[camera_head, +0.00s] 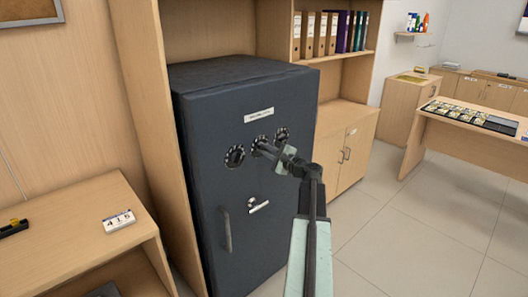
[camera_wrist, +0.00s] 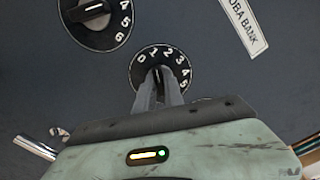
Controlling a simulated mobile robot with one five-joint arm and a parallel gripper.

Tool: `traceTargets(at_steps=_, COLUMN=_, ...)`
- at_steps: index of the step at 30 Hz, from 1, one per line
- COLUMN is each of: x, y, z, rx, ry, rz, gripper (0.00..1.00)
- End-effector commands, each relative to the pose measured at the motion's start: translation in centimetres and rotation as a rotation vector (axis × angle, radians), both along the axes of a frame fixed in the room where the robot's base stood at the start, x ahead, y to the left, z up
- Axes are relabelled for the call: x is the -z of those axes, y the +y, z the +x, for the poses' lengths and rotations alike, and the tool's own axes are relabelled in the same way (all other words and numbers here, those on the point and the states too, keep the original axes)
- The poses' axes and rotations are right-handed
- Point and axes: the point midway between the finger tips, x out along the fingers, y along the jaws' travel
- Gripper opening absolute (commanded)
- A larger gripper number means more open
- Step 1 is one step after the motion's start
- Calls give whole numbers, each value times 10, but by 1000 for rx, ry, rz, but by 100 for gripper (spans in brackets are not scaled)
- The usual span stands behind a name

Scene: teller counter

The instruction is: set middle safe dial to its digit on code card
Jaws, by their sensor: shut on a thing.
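The safe (camera_head: 245,200) is dark grey, with a row of three black dials high on its door. The middle dial (camera_head: 257,142) has white digits around its rim; in the wrist view the middle dial (camera_wrist: 147,58) shows 0 to 5 along its visible upper part. My gripper (camera_head: 266,149) is shut on its knob, and in the wrist view the fingers (camera_wrist: 158,88) cover the lower part of the dial. I cannot tell exactly which digit the knob points to. The white code card (camera_head: 118,220) stands on the left desk and appears to read 415.
The left dial (camera_head: 235,156) and right dial (camera_head: 282,135) flank the middle one closely. Below are a silver lever (camera_head: 259,206) and a vertical door handle (camera_head: 226,230). A white label (camera_head: 259,115) sits above. Open tiled floor (camera_head: 400,240) lies to the right.

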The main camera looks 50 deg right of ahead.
Motion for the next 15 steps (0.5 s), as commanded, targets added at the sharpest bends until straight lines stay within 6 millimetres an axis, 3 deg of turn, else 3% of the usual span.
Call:
traceTargets(at_steps=5, x=2, y=-3, z=-2, rx=8, ry=5, rz=-4, gripper=0)
traceTargets(at_steps=6, x=2, y=-3, z=-2, rx=8, ry=5, rz=-4, gripper=18)
traceTargets(at_steps=8, x=2, y=-3, z=-2, rx=7, ry=4, rz=-4, gripper=35)
traceTargets(at_steps=15, x=1, y=-2, z=-1, rx=4, ry=3, rz=-3, gripper=35)
